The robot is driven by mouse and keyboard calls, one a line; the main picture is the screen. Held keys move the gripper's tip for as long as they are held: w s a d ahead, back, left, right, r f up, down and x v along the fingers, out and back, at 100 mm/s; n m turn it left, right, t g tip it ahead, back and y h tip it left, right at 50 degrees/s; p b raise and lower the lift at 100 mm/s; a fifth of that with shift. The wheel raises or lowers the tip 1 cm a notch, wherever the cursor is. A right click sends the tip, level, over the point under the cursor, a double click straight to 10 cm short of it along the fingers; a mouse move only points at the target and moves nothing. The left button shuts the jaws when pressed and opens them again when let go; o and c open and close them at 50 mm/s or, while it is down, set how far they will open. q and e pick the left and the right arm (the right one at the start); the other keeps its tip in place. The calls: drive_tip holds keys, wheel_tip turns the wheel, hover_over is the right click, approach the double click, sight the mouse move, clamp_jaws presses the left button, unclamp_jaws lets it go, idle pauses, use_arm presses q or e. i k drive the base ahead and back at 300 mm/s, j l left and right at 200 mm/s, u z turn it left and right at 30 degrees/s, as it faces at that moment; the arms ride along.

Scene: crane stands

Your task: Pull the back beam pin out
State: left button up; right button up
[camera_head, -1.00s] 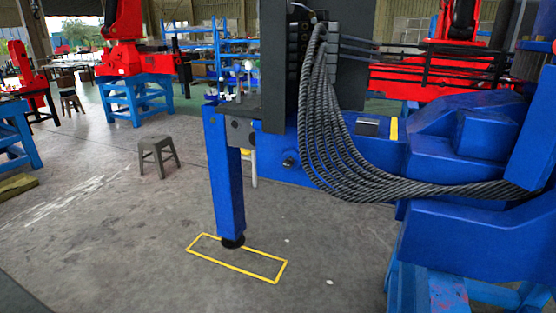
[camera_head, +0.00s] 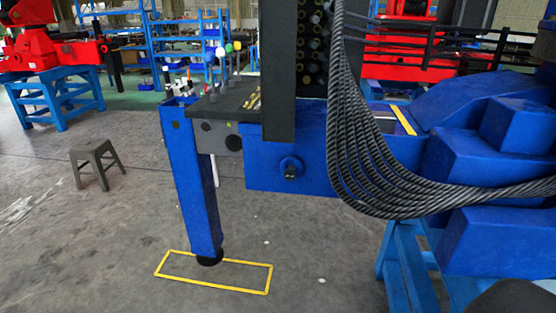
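A blue outrigger leg (camera_head: 194,185) stands nearly upright, with its black foot (camera_head: 209,258) over a yellow floor rectangle (camera_head: 215,288). A grey bracket plate (camera_head: 215,136) joins the leg's top to a blue beam (camera_head: 262,150). A round blue boss with a dark centre (camera_head: 290,168) sits on the beam's face. I cannot tell for sure whether this is the beam pin. Neither of my grippers is in view.
Thick black hoses (camera_head: 370,160) hang in front of the beam. Coloured-knob levers (camera_head: 229,60) stand above the bracket. A grey stool (camera_head: 94,163) stands at left. A red machine on a blue stand (camera_head: 60,97) is farther back.

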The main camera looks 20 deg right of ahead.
sight(290, 174)
drive_tip(key=i+l, duration=0.15)
drive_tip(key=i, duration=0.3)
drive_tip(key=i+l+z, duration=0.1)
drive_tip(key=i, duration=0.35)
